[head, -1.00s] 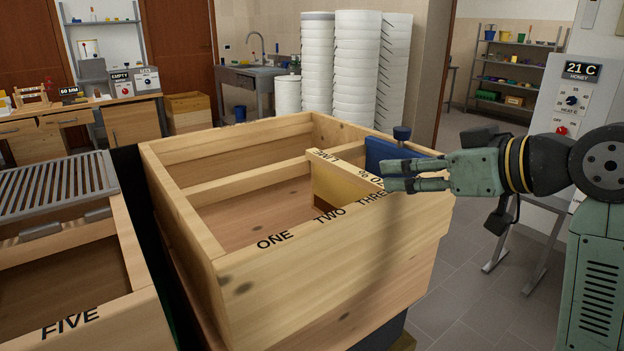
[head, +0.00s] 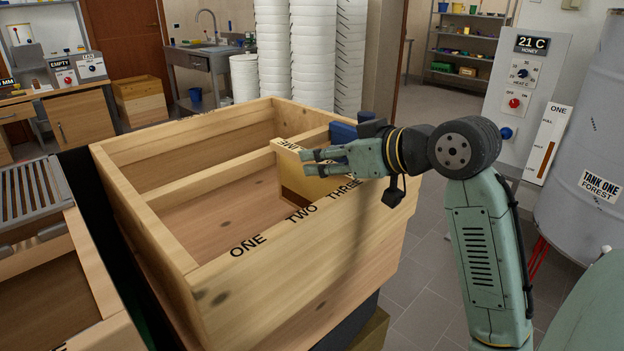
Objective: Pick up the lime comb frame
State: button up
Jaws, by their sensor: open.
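The lime comb frame (head: 300,193) hangs in the wooden hive box. It has a pale wooden top bar with dark lettering, only partly readable, and a yellowish face with a darker lower band. It sits near the box's right side, by the words TWO and THREE on the front rim. My gripper (head: 306,162) points left over the top bar, its fingers apart and nothing between them. The fingers and wrist hide part of the frame's top bar. I cannot tell whether they touch it.
The hive box (head: 290,270) is otherwise largely empty, with a cross bar inside. A blue object (head: 343,132) is at its far right rim, partly behind my wrist. Another box with a slatted metal grid (head: 35,205) stands left. A grey tank (head: 590,160) stands right.

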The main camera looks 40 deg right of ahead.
jog(key=shift+x, duration=0.9)
grip_shut()
dwell(0.4)
